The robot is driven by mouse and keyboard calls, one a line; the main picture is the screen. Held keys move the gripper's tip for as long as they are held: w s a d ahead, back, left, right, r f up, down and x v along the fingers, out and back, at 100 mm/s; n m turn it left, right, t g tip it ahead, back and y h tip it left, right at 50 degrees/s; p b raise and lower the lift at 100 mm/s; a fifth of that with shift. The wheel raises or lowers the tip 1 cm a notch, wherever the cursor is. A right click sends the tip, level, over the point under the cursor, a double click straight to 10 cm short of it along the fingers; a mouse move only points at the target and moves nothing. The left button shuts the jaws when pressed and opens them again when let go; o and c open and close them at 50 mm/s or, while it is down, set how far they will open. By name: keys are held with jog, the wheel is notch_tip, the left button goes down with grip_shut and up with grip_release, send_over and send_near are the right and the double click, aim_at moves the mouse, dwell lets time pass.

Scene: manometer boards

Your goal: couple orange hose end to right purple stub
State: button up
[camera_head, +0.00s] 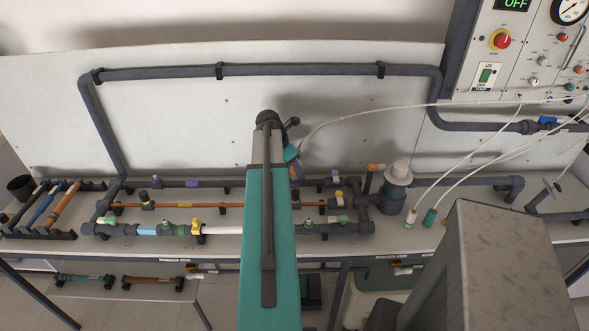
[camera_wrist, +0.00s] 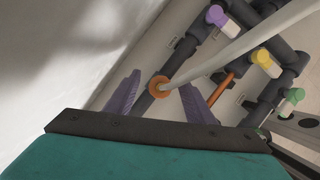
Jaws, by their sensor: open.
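The orange hose end (camera_wrist: 154,89) shows in the wrist view as an orange ring on a pale hose. It lies between the two purple-grey fingers of my gripper (camera_wrist: 161,80), which are open with a visible gap on each side. The pale hose (camera_head: 372,111) arcs off to the right in the head view. The right purple stub (camera_head: 336,174) sits on the dark pipework, right of my arm; a purple fitting (camera_wrist: 216,16), likely the same one, is up and right of the hose end in the wrist view. My arm partly hides the fingers and hose end in the head view.
Another purple stub (camera_head: 191,183) is left of my arm. Yellow (camera_wrist: 262,57) and green (camera_wrist: 294,96) fittings stand on nearby pipes.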

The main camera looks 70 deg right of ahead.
jog(key=shift+r, duration=0.15)
jog(key=b+v, duration=0.2)
jog(key=v, duration=1.1)
jog(key=shift+a+r, duration=0.15)
jog(key=shift+r, duration=0.05)
jog(key=shift+w, duration=0.1)
jog(key=shift+r, duration=0.1)
dwell(0.7)
